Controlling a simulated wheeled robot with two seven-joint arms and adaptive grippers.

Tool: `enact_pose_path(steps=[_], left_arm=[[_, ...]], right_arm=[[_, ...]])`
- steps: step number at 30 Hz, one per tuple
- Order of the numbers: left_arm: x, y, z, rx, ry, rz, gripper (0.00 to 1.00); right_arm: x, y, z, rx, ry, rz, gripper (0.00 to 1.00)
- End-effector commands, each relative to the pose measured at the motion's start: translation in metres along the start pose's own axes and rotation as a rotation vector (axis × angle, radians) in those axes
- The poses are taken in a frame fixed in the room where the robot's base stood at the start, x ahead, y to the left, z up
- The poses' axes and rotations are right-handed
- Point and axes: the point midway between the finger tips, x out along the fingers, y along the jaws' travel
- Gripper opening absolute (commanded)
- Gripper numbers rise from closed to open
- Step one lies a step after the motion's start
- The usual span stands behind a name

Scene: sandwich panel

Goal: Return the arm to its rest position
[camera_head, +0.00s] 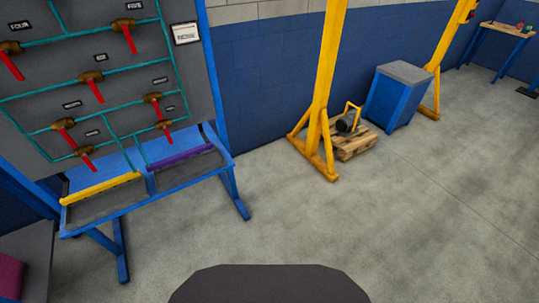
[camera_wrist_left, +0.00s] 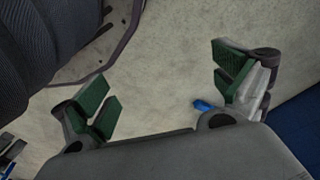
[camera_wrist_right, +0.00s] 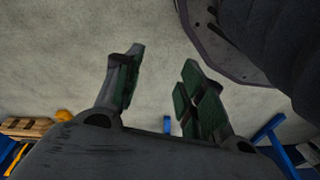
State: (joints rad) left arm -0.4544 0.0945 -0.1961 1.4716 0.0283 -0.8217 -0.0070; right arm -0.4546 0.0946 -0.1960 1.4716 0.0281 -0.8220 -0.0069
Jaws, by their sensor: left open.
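My left gripper (camera_wrist_left: 163,70) shows in the left wrist view with its two green-padded fingers wide apart and nothing between them but floor. My right gripper (camera_wrist_right: 160,62) shows in the right wrist view with its fingers apart by a narrower gap, also empty. Neither gripper shows in the head view. The grey panel (camera_head: 85,55) with teal pipes and several red-handled valves stands at the left in the head view. Both grippers are clear of it.
A blue stand with a yellow-edged tray (camera_head: 105,203) and a purple-edged tray (camera_head: 190,177) juts out below the panel. A yellow frame (camera_head: 325,95), a pallet (camera_head: 352,145) and a blue cabinet (camera_head: 395,98) stand along the wall. The floor (camera_head: 400,230) at right is free.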

Motion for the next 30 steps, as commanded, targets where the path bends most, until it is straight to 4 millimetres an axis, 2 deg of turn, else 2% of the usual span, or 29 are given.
enact_pose_path(steps=[17,30], left_arm=[[-0.002,-0.008,0.053,0.001,-0.033,-0.016,0.97],[-0.013,-0.014,0.099,0.004,-0.055,-0.026,0.97]], right_arm=[[-0.002,0.008,0.052,-0.001,-0.032,0.015,0.4],[-0.013,0.013,0.099,-0.004,-0.055,0.026,0.4]])
